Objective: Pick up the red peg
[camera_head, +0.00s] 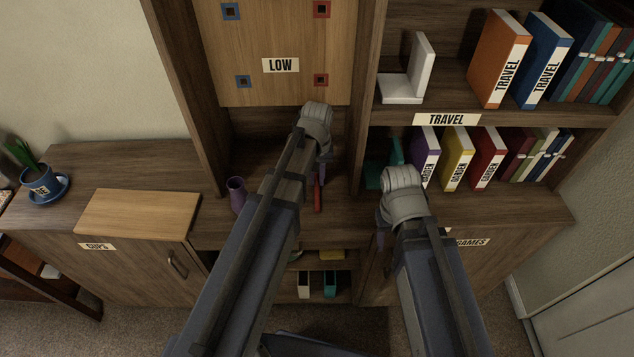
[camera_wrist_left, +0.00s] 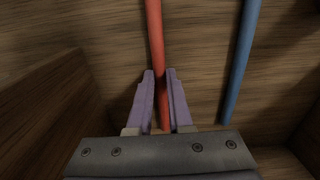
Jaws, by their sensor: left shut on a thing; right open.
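The red peg (camera_head: 318,197) lies on the wooden surface below the LOW panel, partly hidden by my left arm in the head view. In the left wrist view the red peg (camera_wrist_left: 155,40) runs lengthwise between the two purple fingers of my left gripper (camera_wrist_left: 160,75), which is shut on it. A blue peg (camera_wrist_left: 240,60) lies to the right, apart from the fingers. In the head view the left fingers are mostly hidden by the arm. My right gripper (camera_head: 381,222) is open at the right, away from the peg, largely hidden behind its wrist.
A LOW panel (camera_head: 280,85) with red and blue square sockets stands above. A purple cup (camera_head: 236,194) stands left of my left arm. Shelves with books and a white bookend (camera_head: 405,85) are at the right. A wooden board (camera_head: 137,213) and a potted plant (camera_head: 42,183) are at the left.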

